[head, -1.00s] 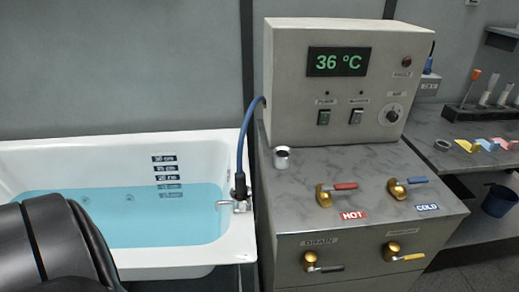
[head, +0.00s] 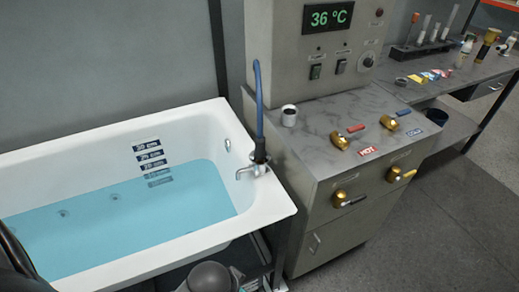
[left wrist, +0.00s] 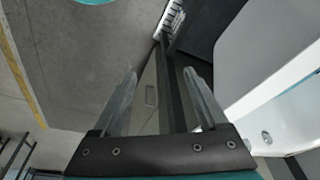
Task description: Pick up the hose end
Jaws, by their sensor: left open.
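The blue hose (head: 257,95) hangs down in front of the control cabinet. Its dark lower end (head: 259,152) stands at the tub's rim, right by the metal spout (head: 246,172). I cannot tell whether the end sits in a fitting. My left gripper (left wrist: 162,75) shows in the left wrist view with its two fingers spread and nothing between them. It is beside the outside of the tub, and no hose shows in that view. In the head view my left gripper's fingers are not visible. My right gripper is in neither view.
The white bathtub (head: 275,207) holds blue water. The cabinet (head: 308,190) right of it carries a white cup (head: 289,116), brass valves and a 36 °C display (head: 328,17). A side bench with tubes stands at the back right. Grey floor (head: 440,220) is clear at right.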

